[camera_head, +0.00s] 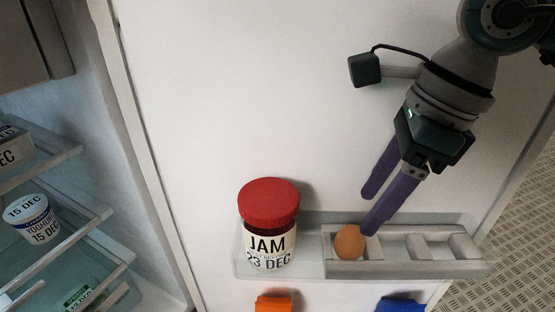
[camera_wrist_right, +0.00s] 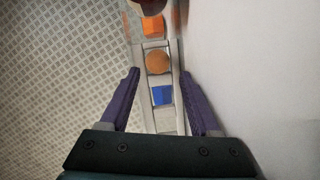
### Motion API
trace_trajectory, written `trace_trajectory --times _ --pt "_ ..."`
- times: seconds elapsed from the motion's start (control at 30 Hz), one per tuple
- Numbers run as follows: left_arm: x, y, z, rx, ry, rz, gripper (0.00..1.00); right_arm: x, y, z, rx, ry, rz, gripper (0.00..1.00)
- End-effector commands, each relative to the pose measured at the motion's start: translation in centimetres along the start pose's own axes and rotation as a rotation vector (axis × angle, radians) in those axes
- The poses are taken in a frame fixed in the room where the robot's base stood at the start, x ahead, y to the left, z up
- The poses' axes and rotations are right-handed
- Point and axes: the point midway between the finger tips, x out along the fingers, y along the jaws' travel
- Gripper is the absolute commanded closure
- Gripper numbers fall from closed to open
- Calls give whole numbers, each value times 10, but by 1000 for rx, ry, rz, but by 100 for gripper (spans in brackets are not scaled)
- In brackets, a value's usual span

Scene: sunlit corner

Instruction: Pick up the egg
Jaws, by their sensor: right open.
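The brown egg (camera_head: 349,242) sits in the left compartment of a pale egg tray (camera_head: 470,268) on the door shelf. My right gripper (camera_head: 369,212), with purple fingers, is open and slants down to just above and right of the egg. One fingertip shows close beside the egg's upper right; I cannot tell whether they touch. In the right wrist view the egg (camera_wrist_right: 157,62) lies just ahead of the gap between the open fingers (camera_wrist_right: 158,75), with nothing held. My left gripper is not in view.
A red-lidded jam jar (camera_head: 268,225) stands left of the egg tray. An orange item (camera_head: 273,303) and a blue item (camera_head: 401,304) show lower down. Fridge shelves with a yoghurt cup (camera_head: 33,219) are at left. The tray's compartments right of the egg look empty.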

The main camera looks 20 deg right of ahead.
Motion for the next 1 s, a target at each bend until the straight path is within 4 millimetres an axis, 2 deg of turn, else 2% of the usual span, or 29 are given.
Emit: trace_trajectory --times 0.3,0.57,0.87,1.0 --pt "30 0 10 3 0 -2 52 48 4 -1 1 -2 3 37" --pt "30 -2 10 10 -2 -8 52 50 4 0 1 -2 1 37" --pt "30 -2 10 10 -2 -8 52 50 4 0 1 -2 1 69" --pt "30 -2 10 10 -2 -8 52 50 3 0 1 -2 1 71"
